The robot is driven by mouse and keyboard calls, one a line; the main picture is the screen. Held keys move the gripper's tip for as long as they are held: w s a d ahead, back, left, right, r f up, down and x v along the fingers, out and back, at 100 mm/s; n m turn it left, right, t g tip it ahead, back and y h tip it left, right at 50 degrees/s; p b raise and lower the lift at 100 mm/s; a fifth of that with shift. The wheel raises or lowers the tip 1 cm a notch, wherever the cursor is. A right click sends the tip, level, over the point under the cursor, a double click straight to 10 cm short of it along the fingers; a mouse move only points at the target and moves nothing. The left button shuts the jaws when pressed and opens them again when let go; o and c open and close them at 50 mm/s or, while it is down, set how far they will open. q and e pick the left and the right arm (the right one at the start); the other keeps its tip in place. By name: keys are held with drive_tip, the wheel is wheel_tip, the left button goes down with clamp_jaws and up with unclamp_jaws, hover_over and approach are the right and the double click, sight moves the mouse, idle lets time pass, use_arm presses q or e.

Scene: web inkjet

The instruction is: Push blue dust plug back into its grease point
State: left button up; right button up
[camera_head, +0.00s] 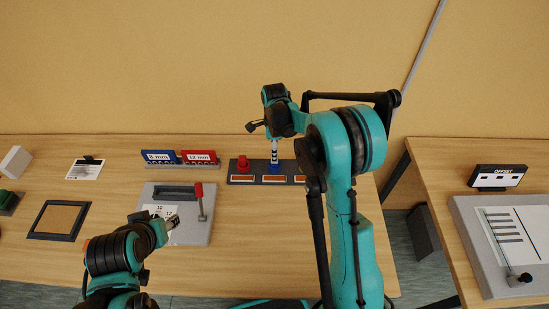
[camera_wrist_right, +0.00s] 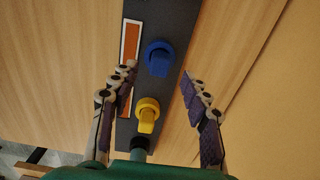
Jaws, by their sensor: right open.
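The blue dust plug (camera_wrist_right: 158,57) is on a dark strip (camera_wrist_right: 174,14), near the top of the right wrist view. It has a round collar and a stubby body; I cannot tell how deeply it sits. My right gripper (camera_wrist_right: 160,78) is open and empty, with one finger on each side of the strip. The blue plug lies between and slightly beyond the fingertips. In the head view the right gripper (camera_head: 274,160) points straight down over the strip and mostly hides the plug. My left gripper (camera_head: 173,222) is low over a grey plate; its jaws are too small to judge.
A yellow plug (camera_wrist_right: 147,112) and a dark plug (camera_wrist_right: 138,145) are in line with the blue one. A red plug (camera_head: 243,164) stands at the strip's left end. The grey plate (camera_head: 195,235) carries a red-handled lever (camera_head: 199,195). Blue and red label holders stand behind it.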

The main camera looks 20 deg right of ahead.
wheel_tip(320, 180, up, 6)
drive_tip(key=shift+r, duration=0.25)
drive_tip(key=shift+s, duration=0.1)
idle(0.4)
drive_tip(key=s+r+n+t+b, duration=0.2)
drive_tip(key=s+r+n, duration=0.1)
drive_tip(key=s+n, duration=0.25)
drive_tip(key=s+r+n+t+b, duration=0.1)
drive_tip(key=s+r+n+b, duration=0.15)
drive_tip(key=s+n, duration=0.35)
drive_tip(key=s+f+n+t+b, duration=0.2)
drive_tip(key=s+f+n+t, duration=0.2)
drive_tip(key=s+n, duration=0.5)
drive_tip(key=s+f, duration=0.1)
drive_tip(key=s, duration=0.4)
drive_tip(key=shift+n+b, duration=0.35)
drive_tip(key=shift+s+d, duration=0.1)
